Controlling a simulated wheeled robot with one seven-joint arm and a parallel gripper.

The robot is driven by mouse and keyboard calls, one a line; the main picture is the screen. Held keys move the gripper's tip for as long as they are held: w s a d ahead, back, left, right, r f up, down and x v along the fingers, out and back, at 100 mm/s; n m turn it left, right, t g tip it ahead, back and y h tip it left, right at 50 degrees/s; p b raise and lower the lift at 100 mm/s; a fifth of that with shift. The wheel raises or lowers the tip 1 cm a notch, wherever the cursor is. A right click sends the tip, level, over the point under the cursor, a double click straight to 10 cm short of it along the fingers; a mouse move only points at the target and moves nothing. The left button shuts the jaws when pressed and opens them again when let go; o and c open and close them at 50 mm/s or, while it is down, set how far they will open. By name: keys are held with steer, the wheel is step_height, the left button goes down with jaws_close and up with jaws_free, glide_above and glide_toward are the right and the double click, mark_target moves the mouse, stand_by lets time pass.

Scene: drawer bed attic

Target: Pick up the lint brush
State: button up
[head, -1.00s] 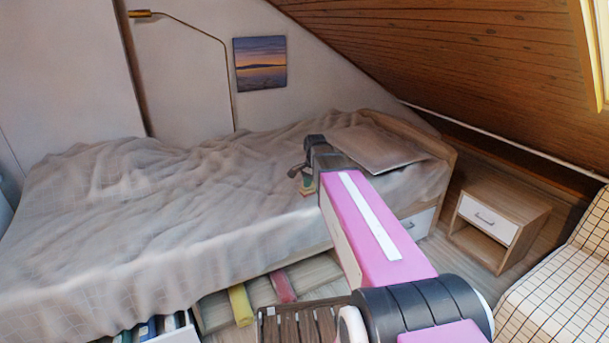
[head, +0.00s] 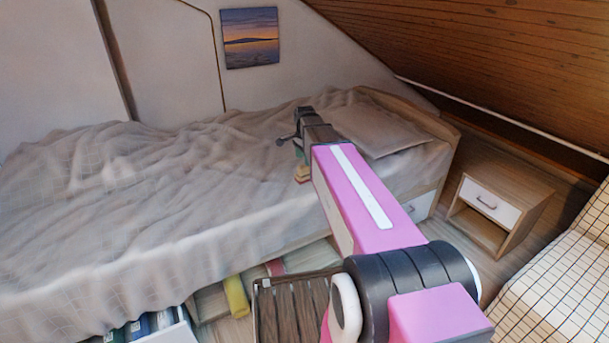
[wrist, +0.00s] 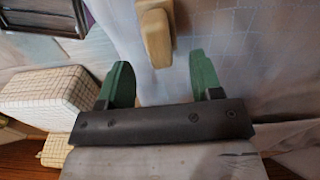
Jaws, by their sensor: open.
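A light wooden piece, apparently the lint brush (wrist: 156,38), shows at the top of the wrist view over the pale bed cover. Its upper end is cut off by the frame. My gripper (wrist: 160,80) has two green fingers spread apart, with nothing between them. The wooden piece lies just beyond the fingertips, roughly in line with the gap, and looks apart from both fingers. In the head view my gripper (head: 298,152) is over the near side of the bed, mostly hidden by my arm. A small tan and reddish item, likely the brush (head: 302,174), shows just below it.
The bed (head: 170,215) has a rumpled cover and a pillow (head: 385,130). A nightstand (head: 497,210) stands to the right, beside a checked seat (head: 560,280). A slatted wooden item (head: 290,310) and an open drawer (head: 165,335) are in front of the bed.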

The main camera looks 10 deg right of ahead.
mark_target(305, 167)
steer(key=shift+f, duration=2.65)
steer(key=shift+s, duration=0.1)
steer(key=c, duration=1)
